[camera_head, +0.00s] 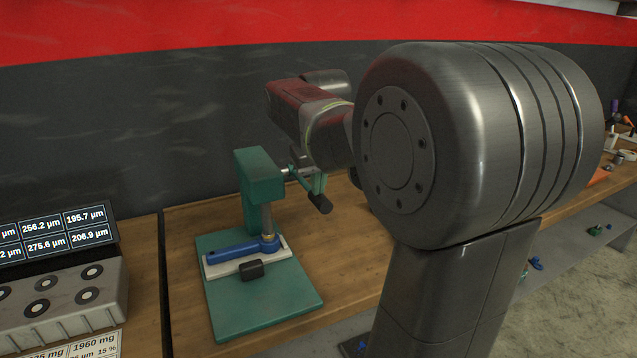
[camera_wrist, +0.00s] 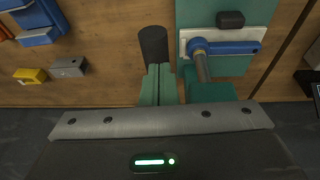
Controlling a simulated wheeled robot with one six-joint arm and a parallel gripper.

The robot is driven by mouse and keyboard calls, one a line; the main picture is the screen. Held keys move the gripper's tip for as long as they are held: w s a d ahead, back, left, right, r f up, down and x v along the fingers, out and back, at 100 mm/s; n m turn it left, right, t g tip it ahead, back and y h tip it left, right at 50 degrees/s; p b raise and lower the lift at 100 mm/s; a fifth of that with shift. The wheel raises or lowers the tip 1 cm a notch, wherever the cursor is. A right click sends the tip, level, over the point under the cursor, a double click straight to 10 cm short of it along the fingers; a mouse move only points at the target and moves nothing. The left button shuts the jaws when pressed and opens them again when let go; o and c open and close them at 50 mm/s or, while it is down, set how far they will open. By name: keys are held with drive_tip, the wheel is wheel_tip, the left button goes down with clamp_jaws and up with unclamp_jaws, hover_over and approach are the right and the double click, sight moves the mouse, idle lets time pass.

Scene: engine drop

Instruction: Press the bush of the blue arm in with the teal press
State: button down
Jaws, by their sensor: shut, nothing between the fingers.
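The teal press (camera_head: 260,188) stands on the bench on its teal base, and its body also shows in the wrist view (camera_wrist: 209,91). The blue arm (camera_head: 232,251) lies in a pale fixture (camera_head: 284,248) on the base; it also shows in the wrist view (camera_wrist: 232,47). The grey ram (camera_head: 267,218) reaches down to the arm's round end, so the bush is hidden. The press lever's black handle (camera_head: 320,203) points down and forward. My gripper (camera_wrist: 158,68) is shut and empty, its fingertips right at the black handle (camera_wrist: 153,44); I cannot tell whether they touch.
A small black block (camera_head: 251,270) sits at the fixture's front edge. A grey block with holes (camera_head: 62,293) and a display (camera_head: 58,235) stand left. In the wrist view, a yellow part (camera_wrist: 30,75) and grey block (camera_wrist: 68,67) lie left. Bench between is clear.

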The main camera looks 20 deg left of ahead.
sight(321, 201)
drive_tip(key=f+b, duration=0.2)
drive_tip(key=b, duration=0.1)
drive_tip(key=f+b, duration=0.1)
drive_tip(key=shift+s+d+t+y, duration=0.2)
drive_tip(key=shift+d+t+y, duration=0.05)
drive_tip(key=shift+t+y, duration=0.15)
drive_tip(key=shift+f+b, duration=0.6)
drive_tip(key=shift+f, duration=0.35)
drive_tip(key=shift+d+r, duration=0.1)
